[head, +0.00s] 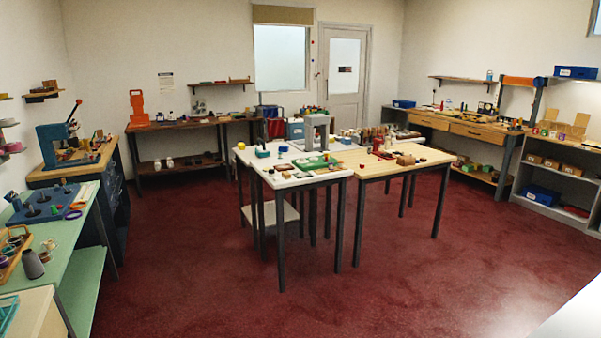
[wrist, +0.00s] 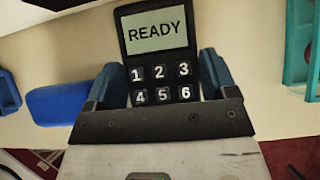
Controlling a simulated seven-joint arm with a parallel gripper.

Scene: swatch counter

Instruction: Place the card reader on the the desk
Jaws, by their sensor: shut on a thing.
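The card reader (wrist: 157,58) is dark with a pale screen that reads "READY" and white number keys. It sits between the two blue fingers of my gripper (wrist: 160,80) in the wrist view, with a finger against each side. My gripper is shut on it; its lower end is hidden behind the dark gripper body. Beyond it is a pale cream surface (wrist: 265,110); I cannot tell how far below the reader it lies. The head view does not show my gripper or the reader. A wooden desk with drawers (head: 455,127) stands at the right back there.
In the wrist view a blue object (wrist: 62,103) lies left of the reader and a teal frame-like object (wrist: 297,45) at the right. In the head view, cluttered tables (head: 330,180) stand mid-room, and a green bench (head: 85,240) is at the left. Red floor (head: 240,290) is open in front.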

